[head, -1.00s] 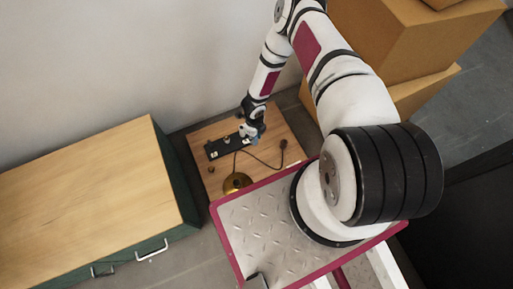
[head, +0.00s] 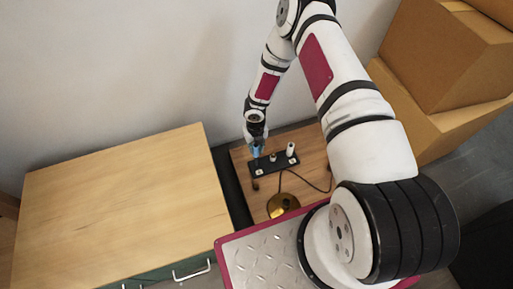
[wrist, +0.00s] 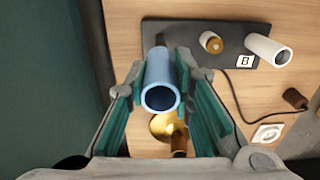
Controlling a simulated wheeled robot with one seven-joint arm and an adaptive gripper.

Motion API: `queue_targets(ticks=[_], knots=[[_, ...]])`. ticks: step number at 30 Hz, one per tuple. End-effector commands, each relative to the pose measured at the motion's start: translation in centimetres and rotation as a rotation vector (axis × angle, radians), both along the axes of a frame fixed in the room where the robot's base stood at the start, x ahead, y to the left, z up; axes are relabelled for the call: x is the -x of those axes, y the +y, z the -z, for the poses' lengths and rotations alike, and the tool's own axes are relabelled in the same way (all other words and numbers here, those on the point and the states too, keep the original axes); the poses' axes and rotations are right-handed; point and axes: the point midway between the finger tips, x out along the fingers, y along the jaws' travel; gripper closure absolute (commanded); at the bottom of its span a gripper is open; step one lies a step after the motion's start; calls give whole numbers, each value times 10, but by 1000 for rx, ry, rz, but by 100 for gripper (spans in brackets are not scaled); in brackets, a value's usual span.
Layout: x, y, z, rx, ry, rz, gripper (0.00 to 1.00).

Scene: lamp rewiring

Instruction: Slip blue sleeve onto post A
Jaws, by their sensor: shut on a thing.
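My gripper (wrist: 163,100) is shut on the blue sleeve (wrist: 161,84), a short tube with its open end facing the wrist camera. In the head view, my gripper (head: 256,149) is above the left end of the black terminal block (head: 282,163). The block also shows in the wrist view (wrist: 190,32), behind the sleeve. A short post with a brass tip (wrist: 211,43) stands mid-block, and a white sleeve (wrist: 268,50) stands near the "B" label. Post A cannot be made out; the sleeve and fingers cover part of the block's left end. I cannot tell whether the sleeve touches a post.
The block rests on a wooden board (head: 317,150) with a round brass base (head: 283,205) and a dark cable (head: 314,186). A wooden-topped cabinet (head: 120,205) stands to the left, the wall is behind, and cardboard boxes (head: 440,70) are at the right.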

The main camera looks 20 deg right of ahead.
Motion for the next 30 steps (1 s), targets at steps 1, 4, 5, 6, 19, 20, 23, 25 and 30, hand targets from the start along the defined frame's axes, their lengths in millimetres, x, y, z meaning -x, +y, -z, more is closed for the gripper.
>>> queue_targets(ticks=[1, 4, 5, 6, 19, 20, 23, 25, 30], knots=[[0, 0, 5, 0, 0, 0, 90], [0, 0, 12, 0, 0, -1, 91], [0, 0, 14, 0, 0, -1, 91], [0, 0, 17, 0, 0, -1, 91], [0, 0, 48, 0, 0, -1, 91], [0, 0, 50, 0, 0, -1, 91], [0, 0, 57, 0, 0, -1, 91], [1, 0, 63, 0, 0, -1, 91], [0, 0, 75, 1, 0, -1, 91]])
